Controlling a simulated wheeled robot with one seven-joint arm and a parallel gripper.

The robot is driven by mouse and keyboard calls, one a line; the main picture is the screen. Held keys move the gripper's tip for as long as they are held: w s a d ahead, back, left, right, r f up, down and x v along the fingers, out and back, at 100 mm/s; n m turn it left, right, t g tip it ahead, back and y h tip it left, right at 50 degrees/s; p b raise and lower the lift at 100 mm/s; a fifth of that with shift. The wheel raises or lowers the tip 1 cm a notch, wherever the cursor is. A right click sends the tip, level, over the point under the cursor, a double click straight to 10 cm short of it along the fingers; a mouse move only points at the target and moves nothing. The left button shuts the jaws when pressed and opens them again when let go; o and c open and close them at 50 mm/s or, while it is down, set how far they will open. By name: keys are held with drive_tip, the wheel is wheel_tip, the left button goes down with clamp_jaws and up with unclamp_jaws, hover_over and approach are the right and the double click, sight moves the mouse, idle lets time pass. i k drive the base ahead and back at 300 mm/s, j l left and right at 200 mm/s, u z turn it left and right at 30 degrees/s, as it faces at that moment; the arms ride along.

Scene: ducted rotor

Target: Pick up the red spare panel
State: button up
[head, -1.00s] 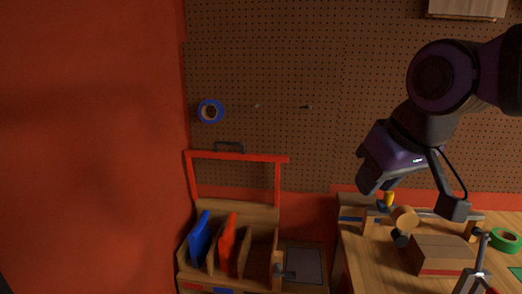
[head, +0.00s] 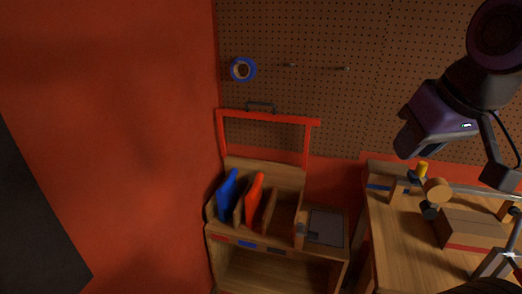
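The red spare panel (head: 254,198) stands upright, slightly tilted, in a slot of a wooden rack (head: 284,219) at the lower middle of the head view. A blue panel (head: 228,194) stands in the slot to its left, with a wooden divider between them. The lower part of the red panel is hidden in the rack. My gripper (head: 404,148) is at the upper right, above the workbench and well to the right of the rack. Its fingers are not clearly visible, so I cannot tell whether it is open or holds anything.
A red frame (head: 268,118) with a dark handle rises behind the rack. A grey plate (head: 326,227) lies right of the slots. The workbench (head: 391,241) at right carries a wooden block (head: 468,229) and a round wooden piece (head: 438,190). A red wall (head: 110,130) closes off the left.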

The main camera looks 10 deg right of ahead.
sight(253, 198)
drive_tip(key=i+j, duration=0.15)
drive_tip(key=j, duration=0.2)
drive_tip(key=i+j+z, duration=0.1)
drive_tip(key=i+j, duration=0.4)
drive_tip(key=i+j+z, duration=0.2)
drive_tip(key=i, duration=0.2)
